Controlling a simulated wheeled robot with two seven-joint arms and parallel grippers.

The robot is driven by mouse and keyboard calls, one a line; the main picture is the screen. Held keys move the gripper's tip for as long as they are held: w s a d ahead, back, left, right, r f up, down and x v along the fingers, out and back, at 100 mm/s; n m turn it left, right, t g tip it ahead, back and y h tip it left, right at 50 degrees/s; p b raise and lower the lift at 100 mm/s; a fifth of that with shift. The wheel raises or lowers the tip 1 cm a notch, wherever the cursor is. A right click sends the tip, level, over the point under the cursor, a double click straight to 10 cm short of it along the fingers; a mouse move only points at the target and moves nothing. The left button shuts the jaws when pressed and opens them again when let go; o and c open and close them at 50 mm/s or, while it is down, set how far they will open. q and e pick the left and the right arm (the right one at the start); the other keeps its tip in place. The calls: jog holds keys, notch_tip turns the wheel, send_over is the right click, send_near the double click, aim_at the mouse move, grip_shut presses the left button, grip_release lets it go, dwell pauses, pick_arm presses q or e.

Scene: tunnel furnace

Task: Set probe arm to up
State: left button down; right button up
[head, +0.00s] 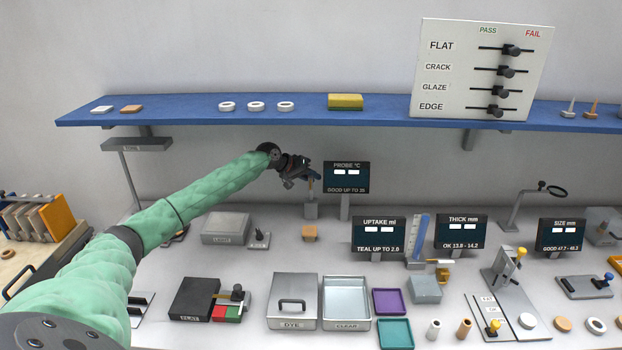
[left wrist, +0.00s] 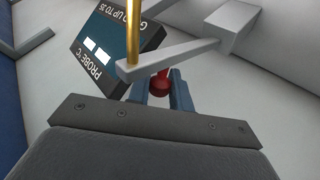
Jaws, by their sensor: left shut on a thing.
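My left gripper (head: 308,174) reaches in from the left to the probe stand (head: 310,210) on the bench. In the left wrist view my left gripper's blue-grey fingers (left wrist: 161,93) are shut on a red ball knob (left wrist: 160,84). The grey probe arm (left wrist: 175,57) runs just beyond the knob, from a grey block at the upper right. A gold probe rod (left wrist: 133,32) passes through the free end of the arm. The probe display (head: 346,177) stands just right of the stand. The gripper hides most of the probe arm in the head view. My right gripper is not seen.
A blue shelf (head: 200,108) runs along the wall above and behind the gripper. The uptake display (head: 379,236) stands to the right. A grey box (head: 227,227) lies below my left arm.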

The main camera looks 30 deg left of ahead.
pick_arm(q)
jog(key=shift+r, duration=0.1)
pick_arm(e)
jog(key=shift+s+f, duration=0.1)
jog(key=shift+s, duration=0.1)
pick_arm(q)
jog(key=c, duration=1.3)
grip_release()
jog(key=shift+c, duration=0.2)
jog(key=shift+o, duration=0.2)
jog(key=shift+a, duration=0.1)
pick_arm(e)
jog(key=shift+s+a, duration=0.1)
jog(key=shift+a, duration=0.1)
